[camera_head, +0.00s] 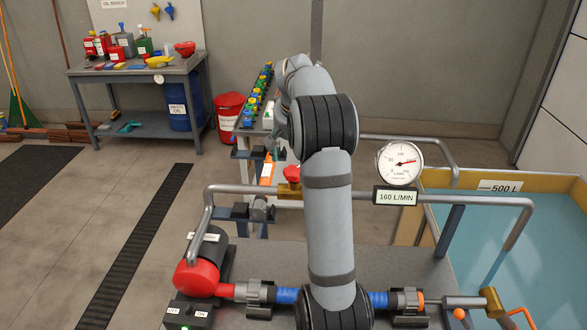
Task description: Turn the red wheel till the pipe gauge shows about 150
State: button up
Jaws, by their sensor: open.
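The red wheel (292,174) sits on a brass valve body (288,190) on the grey pipe, left of my arm's upright link, which partly hides it. The round white pipe gauge (400,163) stands right of my arm. Its red needle points right and slightly up; the dial numbers are too small to read surely. A plate below it (396,196) reads 160 L/MIN. My gripper (276,150) shows only in small part, behind my arm links, up and left of the wheel. It is open; I cannot tell whether it touches the wheel.
A red pump (197,277) with a switch box (188,313) stands at lower left. Blue pipe couplings (287,296) run along the front. A water tank (540,235) is at right, an oil bench (135,68) at back left.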

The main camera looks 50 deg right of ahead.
jog(key=x, duration=0.7)
jog(key=shift+s+d+p, duration=0.1)
jog(key=shift+p, duration=0.25)
jog(key=shift+c, duration=1)
jog(key=shift+r, duration=0.1)
jog(key=c, duration=0.9)
